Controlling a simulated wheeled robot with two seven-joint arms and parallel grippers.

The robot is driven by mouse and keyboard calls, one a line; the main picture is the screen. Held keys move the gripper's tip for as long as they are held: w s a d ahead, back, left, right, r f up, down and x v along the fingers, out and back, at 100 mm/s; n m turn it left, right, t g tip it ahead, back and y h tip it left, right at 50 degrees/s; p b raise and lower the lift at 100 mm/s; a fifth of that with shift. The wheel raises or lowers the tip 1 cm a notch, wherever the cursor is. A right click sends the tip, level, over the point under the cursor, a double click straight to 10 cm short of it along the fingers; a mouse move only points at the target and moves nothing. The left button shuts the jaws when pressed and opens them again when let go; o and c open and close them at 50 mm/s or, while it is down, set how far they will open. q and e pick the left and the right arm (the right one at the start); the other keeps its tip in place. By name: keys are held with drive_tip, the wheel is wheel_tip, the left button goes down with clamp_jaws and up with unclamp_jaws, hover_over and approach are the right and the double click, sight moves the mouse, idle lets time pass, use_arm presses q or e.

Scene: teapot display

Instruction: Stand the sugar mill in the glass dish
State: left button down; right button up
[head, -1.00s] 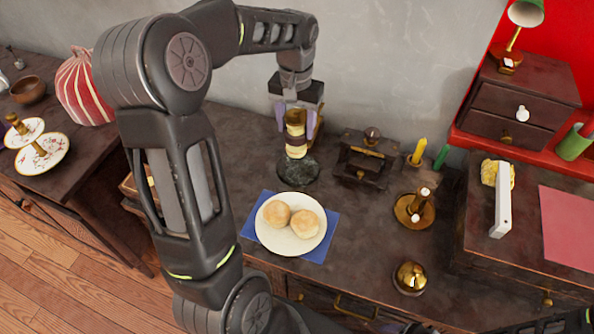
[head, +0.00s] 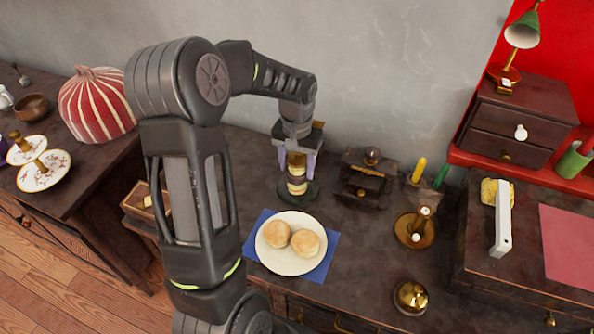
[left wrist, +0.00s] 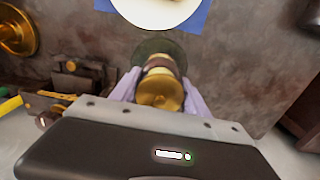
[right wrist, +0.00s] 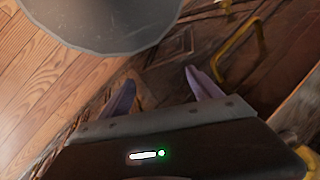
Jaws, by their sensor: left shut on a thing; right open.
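The sugar mill (head: 297,176), banded cream and dark brown, is upright at the back of the counter. My left gripper (head: 297,164) is shut on its upper part. The mill's gold top (left wrist: 160,92) shows between the fingers in the left wrist view. The dark greenish glass dish (head: 312,193) lies under the mill, and its rim also shows in the left wrist view (left wrist: 158,46). The mill's foot is within the dish's outline; I cannot tell whether it touches the dish. My right gripper (right wrist: 160,92) is open and empty, over the drawer fronts and floor.
A plate (head: 287,265) with two buns lies on a blue napkin (head: 330,250) in front of the dish. A dark wooden box (head: 364,180) stands close on the right. A brass candlestick (head: 415,231) and bell (head: 411,298) are further right.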

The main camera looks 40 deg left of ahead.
use_arm(q)
wheel_tip(320, 180, down, 2)
drive_tip(key=shift+f, duration=0.25)
drive_tip(key=c, duration=0.5)
unclamp_jaws()
wheel_tip(320, 180, up, 12)
drive_tip(key=shift+r, duration=0.1)
drive_tip(key=shift+s, duration=0.1)
idle(0.8)
